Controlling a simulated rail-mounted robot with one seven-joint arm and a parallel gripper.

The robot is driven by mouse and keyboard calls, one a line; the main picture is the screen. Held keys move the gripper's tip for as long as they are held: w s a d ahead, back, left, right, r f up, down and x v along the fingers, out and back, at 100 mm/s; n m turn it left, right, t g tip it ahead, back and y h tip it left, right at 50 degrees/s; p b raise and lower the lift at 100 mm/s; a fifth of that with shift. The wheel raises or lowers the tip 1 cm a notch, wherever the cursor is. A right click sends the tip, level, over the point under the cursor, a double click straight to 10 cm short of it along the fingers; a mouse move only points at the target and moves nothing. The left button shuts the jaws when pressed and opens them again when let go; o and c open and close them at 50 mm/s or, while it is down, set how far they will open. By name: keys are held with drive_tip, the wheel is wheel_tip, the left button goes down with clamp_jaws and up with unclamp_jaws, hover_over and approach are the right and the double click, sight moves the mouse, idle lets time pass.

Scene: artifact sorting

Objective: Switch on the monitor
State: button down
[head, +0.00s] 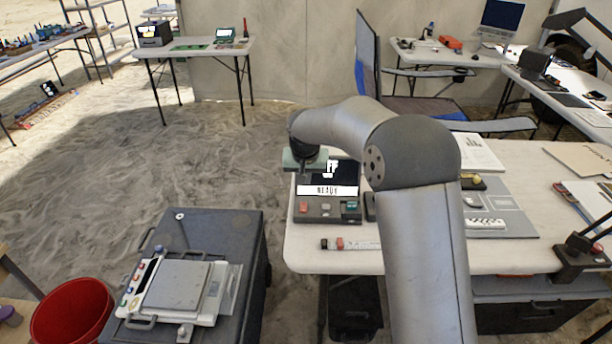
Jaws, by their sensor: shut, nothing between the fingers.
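A dark box-shaped device with an upright screen (345,172), probably the monitor, stands at the left end of the white table in front. Its screen shows white graphics and a bright strip with dark lettering that seems to read "READY". Its front panel has a red button (304,206), a grey one and a green one (349,207). My gripper (304,170) is at the upper left of this screen, pointing down. It is shut and empty. My arm covers part of the table to the right, and I cannot tell whether the fingers touch the device.
A marker-like scale bar (350,244) lies at the table's front edge. A grey case (235,225) bears a weighing scale (178,285) at lower left, beside a red bucket (72,312). Another screen (501,16) stands on a back table. Sand floor at left is open.

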sight(307, 205)
drive_tip(key=x, duration=0.6)
drive_tip(key=p+x, duration=0.1)
drive_tip(key=x, duration=0.3)
drive_tip(key=shift+s+f, duration=0.2)
drive_tip(key=shift+s, duration=0.1)
